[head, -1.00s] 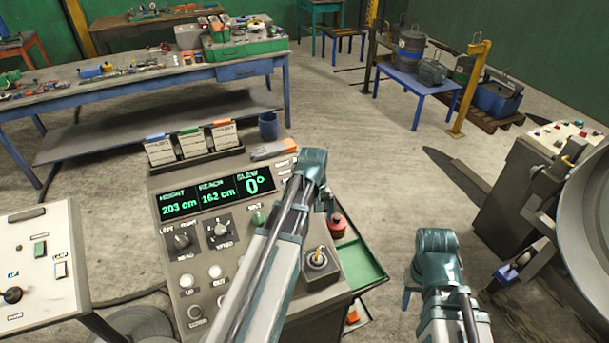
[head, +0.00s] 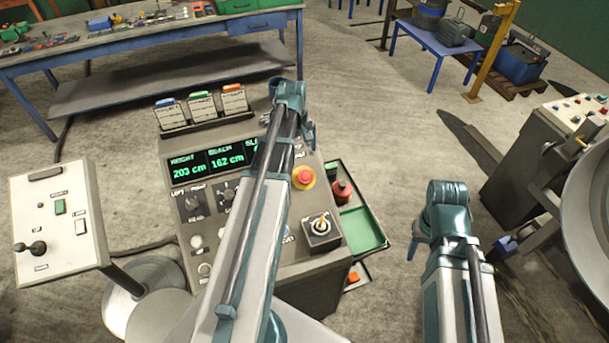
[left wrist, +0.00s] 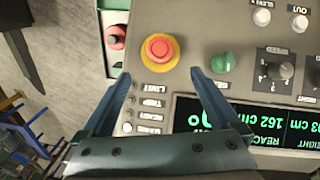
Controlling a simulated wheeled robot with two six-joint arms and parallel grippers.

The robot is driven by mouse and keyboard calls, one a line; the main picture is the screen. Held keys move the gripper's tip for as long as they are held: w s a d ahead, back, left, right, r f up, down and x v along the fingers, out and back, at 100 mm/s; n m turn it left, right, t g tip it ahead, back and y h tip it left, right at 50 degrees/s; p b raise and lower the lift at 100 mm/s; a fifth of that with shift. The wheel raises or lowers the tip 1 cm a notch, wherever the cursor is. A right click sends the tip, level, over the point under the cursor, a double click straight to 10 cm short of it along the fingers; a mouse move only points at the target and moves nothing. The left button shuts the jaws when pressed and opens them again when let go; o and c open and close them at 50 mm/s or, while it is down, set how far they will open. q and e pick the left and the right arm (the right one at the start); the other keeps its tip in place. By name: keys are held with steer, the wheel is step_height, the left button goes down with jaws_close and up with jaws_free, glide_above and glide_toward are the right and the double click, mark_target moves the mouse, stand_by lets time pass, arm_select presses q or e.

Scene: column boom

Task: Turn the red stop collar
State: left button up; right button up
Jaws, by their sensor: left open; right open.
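A red mushroom-shaped knob on a yellow ring (head: 303,177) sits on the grey console's top right part; it also shows in the left wrist view (left wrist: 160,50). I see no other part that is clearly a red stop collar. My left gripper (head: 312,138) is above the console's upper right, pointing down. In the left wrist view the left gripper (left wrist: 163,76) is open and empty, with the red knob just beyond its fingertips in line with the gap. My right gripper (head: 413,249) is open, to the right of the console, over the floor; its fingers are mostly hidden by the wrist.
The console (head: 270,262) also carries a lit display (head: 207,160), a joystick (head: 321,226) and several knobs. A white control panel (head: 60,225) stands at left.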

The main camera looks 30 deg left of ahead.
mark_target(305, 174)
arm_select(q)
steer(key=f+b, duration=0.3)
steer(key=f, duration=0.1)
steer(key=f+b, duration=0.4)
steer(key=w+f+b, duration=0.1)
steer(key=f+b, duration=0.3)
steer(key=shift+d, duration=0.35)
steer(key=shift+c, duration=0.2)
